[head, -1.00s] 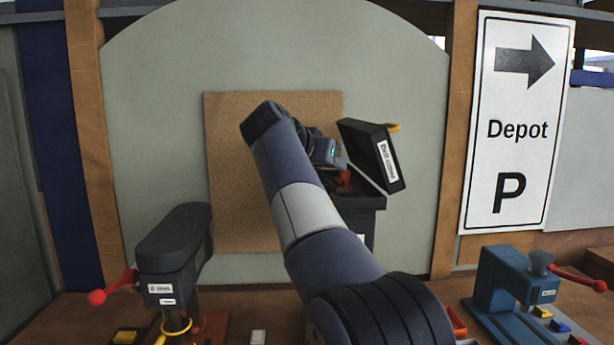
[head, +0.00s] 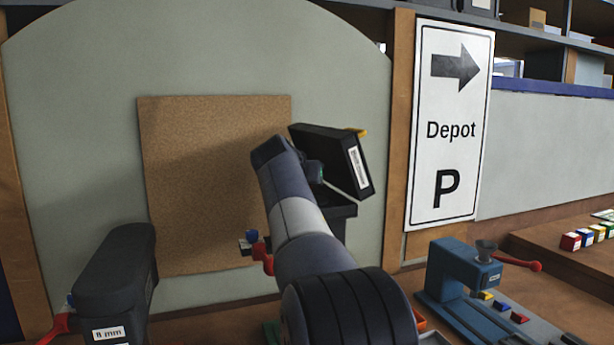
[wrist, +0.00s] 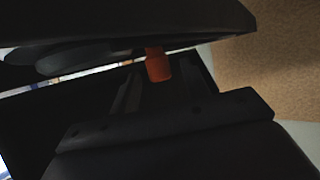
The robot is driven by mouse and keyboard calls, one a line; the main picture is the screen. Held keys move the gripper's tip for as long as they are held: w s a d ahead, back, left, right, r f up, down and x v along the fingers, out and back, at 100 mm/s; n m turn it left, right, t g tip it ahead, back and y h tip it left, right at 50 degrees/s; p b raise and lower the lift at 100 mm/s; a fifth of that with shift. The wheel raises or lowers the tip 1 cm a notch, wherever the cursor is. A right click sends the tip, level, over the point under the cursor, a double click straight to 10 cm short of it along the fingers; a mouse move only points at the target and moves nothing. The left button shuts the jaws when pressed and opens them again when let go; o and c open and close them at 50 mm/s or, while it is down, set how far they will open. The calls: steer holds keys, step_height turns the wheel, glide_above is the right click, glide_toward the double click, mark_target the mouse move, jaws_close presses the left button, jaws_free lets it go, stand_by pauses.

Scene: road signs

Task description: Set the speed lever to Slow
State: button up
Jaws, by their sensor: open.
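A black box (head: 335,165) with its lid raised stands behind my arm in the head view. The lid bears a white label too small to read now. In the wrist view an orange-red stub (wrist: 158,66), possibly the speed lever, shows inside the dark box (wrist: 40,115). My gripper (wrist: 158,82) is open at the box, with the stub ahead of and between its dark fingers. Contact cannot be told. The lever's markings are not visible. In the head view my arm hides most of my gripper and the box's inside.
A dark machine (head: 118,275) labelled 8 mm stands at the left front. A red handle (head: 262,256) shows beside my arm. A blue machine (head: 460,280) with a red lever stands at the right. A corkboard (head: 200,190) and a Depot sign (head: 450,130) are behind.

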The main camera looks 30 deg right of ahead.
steer(key=shift+x, duration=0.95)
steer(key=shift+c, duration=0.2)
jaws_close()
